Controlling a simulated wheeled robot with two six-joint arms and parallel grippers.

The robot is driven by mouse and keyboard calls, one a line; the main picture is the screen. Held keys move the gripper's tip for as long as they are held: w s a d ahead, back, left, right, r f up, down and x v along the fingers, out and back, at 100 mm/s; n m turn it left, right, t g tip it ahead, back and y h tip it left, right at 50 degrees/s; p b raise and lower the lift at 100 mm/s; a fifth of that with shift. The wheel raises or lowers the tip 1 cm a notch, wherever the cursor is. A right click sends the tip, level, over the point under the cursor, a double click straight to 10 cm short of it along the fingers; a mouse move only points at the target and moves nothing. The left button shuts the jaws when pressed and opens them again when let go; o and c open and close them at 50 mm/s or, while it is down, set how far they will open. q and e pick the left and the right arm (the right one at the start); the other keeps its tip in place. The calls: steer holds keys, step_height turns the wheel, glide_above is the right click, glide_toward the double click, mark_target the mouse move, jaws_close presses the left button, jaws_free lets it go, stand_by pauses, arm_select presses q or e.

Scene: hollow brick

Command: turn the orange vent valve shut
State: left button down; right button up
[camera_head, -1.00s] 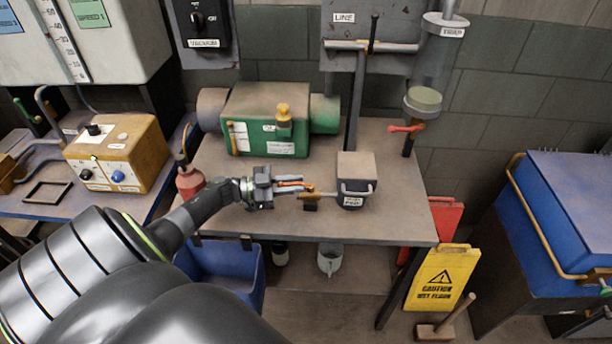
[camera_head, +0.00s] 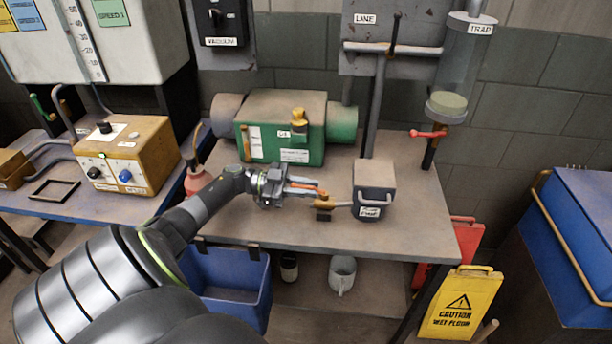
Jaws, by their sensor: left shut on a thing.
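The orange vent valve's lever (camera_head: 312,190) is in the middle of the table, on a small brass fitting (camera_head: 323,204) left of a dark box with a white label (camera_head: 374,188). My left gripper (camera_head: 298,187) comes in from the left and is shut on the orange lever, its grey fingers covering much of it. The lever lies roughly level, pointing left toward the gripper. The exact turn angle is hard to tell at this size. My right gripper is not in view.
A green pump (camera_head: 282,125) stands behind the gripper, and a red bottle (camera_head: 197,180) is to its left. A red-handled valve (camera_head: 428,134) hangs under the trap at the back right. The table front (camera_head: 310,238) is clear.

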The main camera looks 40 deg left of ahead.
arm_select(q)
steer(key=c, duration=1.5)
jaws_free()
steer(key=shift+w, duration=0.15)
step_height(320, 180, up, 10)
steer(key=shift+f, duration=0.1)
